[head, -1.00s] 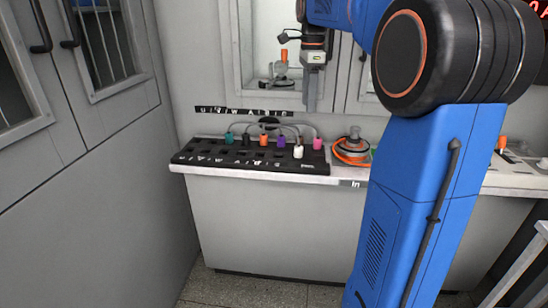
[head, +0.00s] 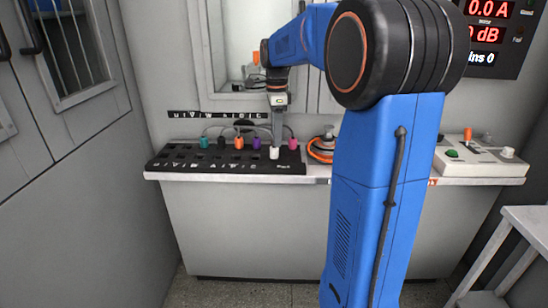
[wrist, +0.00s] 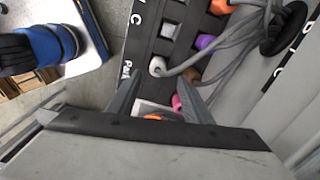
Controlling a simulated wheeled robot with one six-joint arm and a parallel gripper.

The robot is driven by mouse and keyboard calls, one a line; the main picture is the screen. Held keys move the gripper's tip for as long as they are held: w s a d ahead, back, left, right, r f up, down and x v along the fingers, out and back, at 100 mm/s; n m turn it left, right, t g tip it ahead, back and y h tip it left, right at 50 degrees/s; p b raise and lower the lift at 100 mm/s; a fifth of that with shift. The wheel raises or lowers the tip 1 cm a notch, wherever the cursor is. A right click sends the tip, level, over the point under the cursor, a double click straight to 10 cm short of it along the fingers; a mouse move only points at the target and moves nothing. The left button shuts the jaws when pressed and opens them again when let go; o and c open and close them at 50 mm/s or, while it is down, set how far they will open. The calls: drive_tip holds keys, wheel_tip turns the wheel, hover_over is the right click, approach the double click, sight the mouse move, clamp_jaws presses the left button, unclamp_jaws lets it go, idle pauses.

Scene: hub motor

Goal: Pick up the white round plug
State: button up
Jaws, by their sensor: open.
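The white round plug (head: 274,153) stands on the black socket board (head: 170,163), near its right end by the front. In the wrist view the white plug (wrist: 157,67) has a grey cable and lies just beyond the fingertips, between their lines. My gripper (head: 278,138) points down right at the white plug in the head view, seemingly just above or behind it. In the wrist view my gripper (wrist: 164,76) is open, with nothing held. I cannot tell whether a finger touches the plug.
The pink plug (head: 293,144) is close on the right; the purple plug (head: 256,143) and other coloured plugs stand left, with grey cables behind. An orange and grey round part (head: 321,148) sits right of the board. A wall with a window recess is behind.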

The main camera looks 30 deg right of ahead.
sight(274, 148)
drive_tip(key=shift+a+f, duration=0.15)
drive_tip(key=shift+f, duration=0.75)
drive_tip(key=shift+a+f, duration=0.2)
drive_tip(key=shift+f, duration=0.75)
drive_tip(key=shift+a+f, duration=0.15)
drive_tip(key=shift+f, duration=0.75)
drive_tip(key=shift+c, duration=0.7)
clamp_jaws()
